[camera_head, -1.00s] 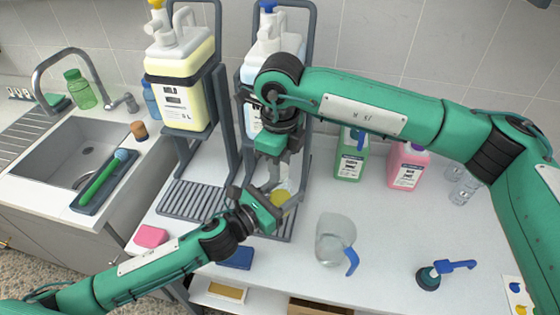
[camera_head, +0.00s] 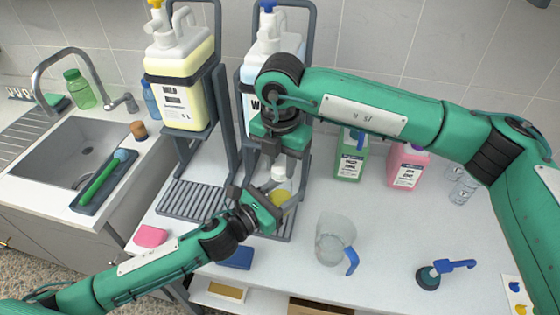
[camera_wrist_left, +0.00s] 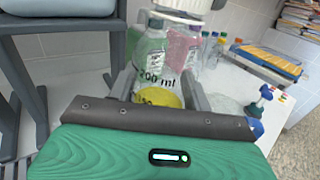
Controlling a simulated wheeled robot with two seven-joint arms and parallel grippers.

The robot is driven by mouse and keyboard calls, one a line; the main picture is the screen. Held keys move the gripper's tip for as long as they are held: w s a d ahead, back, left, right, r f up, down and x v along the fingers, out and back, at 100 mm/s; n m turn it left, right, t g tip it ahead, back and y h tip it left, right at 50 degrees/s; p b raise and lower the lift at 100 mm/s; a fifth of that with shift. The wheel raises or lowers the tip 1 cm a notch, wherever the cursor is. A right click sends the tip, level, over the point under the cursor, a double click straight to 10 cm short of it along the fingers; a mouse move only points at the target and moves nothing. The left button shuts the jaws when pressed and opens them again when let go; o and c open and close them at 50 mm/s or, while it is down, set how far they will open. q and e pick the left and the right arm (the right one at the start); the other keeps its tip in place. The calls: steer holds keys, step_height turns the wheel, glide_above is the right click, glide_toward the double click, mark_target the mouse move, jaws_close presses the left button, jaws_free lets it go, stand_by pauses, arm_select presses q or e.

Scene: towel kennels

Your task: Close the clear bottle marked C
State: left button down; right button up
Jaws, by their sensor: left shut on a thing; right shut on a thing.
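The clear bottle (camera_head: 280,188) stands upright over the grey rack's tray, and my left gripper (camera_head: 268,203) is shut on its body. In the left wrist view the bottle (camera_wrist_left: 158,78) reads "200 ml" above a yellow patch, between the fingers of my left gripper (camera_wrist_left: 160,90). No letter C is readable. A white cap (camera_head: 279,172) is at the bottle's top, with my right gripper (camera_head: 284,166) shut on it from above. I cannot tell whether the cap is seated on the neck. A white part, likely the cap, shows at the top edge of the left wrist view.
Two large jugs, yellow (camera_head: 182,75) and clear, stand on grey racks behind. A green bottle (camera_head: 350,160) and a pink bottle (camera_head: 407,168) stand right of them. A pink sponge (camera_head: 150,236) lies left.

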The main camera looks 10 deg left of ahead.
steer(key=m, duration=0.7)
steer(key=o, duration=1.1)
step_height(320, 180, up, 12)
